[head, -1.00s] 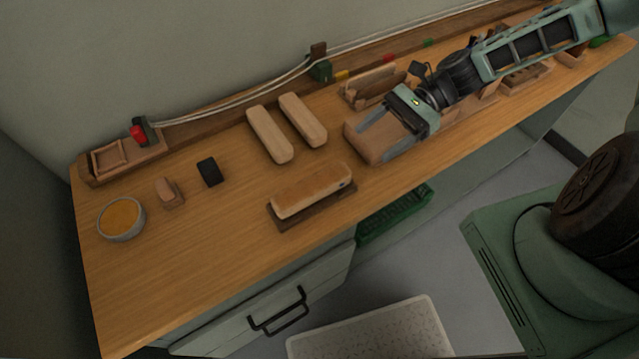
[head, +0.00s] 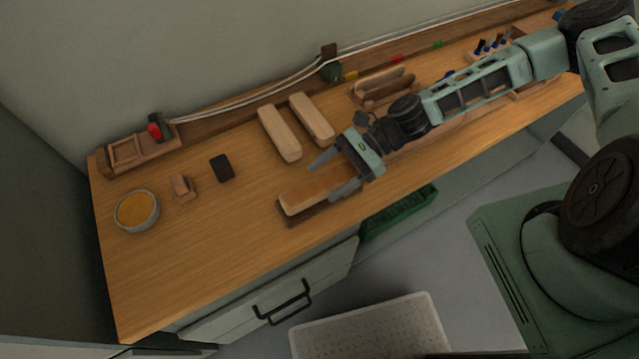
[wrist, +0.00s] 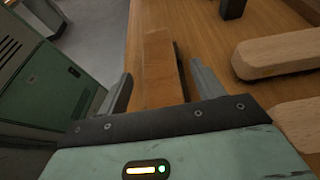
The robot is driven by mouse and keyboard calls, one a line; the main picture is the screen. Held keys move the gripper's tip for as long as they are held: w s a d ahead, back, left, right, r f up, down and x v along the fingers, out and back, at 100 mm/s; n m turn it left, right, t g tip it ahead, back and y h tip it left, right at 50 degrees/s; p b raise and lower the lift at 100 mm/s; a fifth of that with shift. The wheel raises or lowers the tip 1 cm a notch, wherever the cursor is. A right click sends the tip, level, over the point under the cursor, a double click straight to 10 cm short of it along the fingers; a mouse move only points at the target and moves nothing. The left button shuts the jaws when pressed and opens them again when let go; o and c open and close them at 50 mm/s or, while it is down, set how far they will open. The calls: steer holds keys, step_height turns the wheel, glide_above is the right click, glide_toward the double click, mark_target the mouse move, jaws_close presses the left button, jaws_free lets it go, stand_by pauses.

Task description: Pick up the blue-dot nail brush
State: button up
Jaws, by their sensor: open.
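My gripper (head: 333,176) is open and empty, pointing left over the front of the bench. A long tan wooden block (head: 302,196) lies there on a dark brown base (head: 292,218). In the wrist view the block (wrist: 158,58) shows between and beyond my two fingers (wrist: 160,75), apart from both. My gripper hides its right end in the head view. I see no blue dot on the block, and I cannot make out which thing is the blue-dot nail brush. Small blue-topped pieces (head: 490,45) stand in a holder at the far right back.
Two pale wooden blocks (head: 280,133) (head: 312,119) lie behind my gripper. A green crate (head: 400,212) sits below the front edge. The bench's front left is clear.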

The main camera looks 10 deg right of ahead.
steer(key=shift+a+f, duration=0.1)
steer(key=shift+a, duration=0.05)
steer(key=c, duration=1.2)
